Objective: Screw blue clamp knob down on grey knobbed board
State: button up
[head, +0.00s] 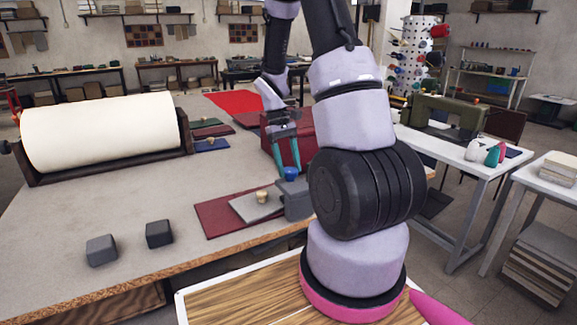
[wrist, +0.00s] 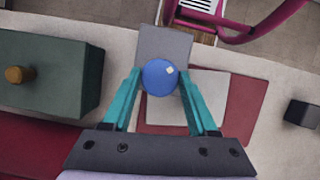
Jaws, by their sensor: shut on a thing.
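The blue clamp knob (head: 291,174) sits on top of the grey clamp block (head: 297,202), at the right end of the grey knobbed board (head: 250,208). The board lies on a dark red cover (head: 212,217) and carries a small tan knob (head: 262,196). My gripper (head: 288,170) reaches down from above, its teal fingers shut on the blue knob. In the wrist view the round blue knob (wrist: 160,78) is between the fingertips (wrist: 161,74), over the grey clamp (wrist: 165,43). My arm hides part of the clamp's right side in the head view.
Two dark cubes (head: 102,250) (head: 159,234) stand at the table's front left. A large cream roll (head: 100,132) lies behind them. A dark green box (wrist: 45,72) with a tan knob is close beside the gripper in the wrist view. A red box (head: 305,135) stands behind.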

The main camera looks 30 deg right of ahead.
jog(key=shift+d+m+y, duration=0.1)
jog(key=shift+m+y, duration=0.4)
jog(key=shift+m, duration=0.9)
jog(key=o, duration=1.4)
jog(key=shift+c, duration=0.2)
jog(key=v, duration=1)
jog(key=shift+r, duration=0.4)
jog(key=shift+w+d, duration=0.1)
jog(key=shift+d, duration=0.05)
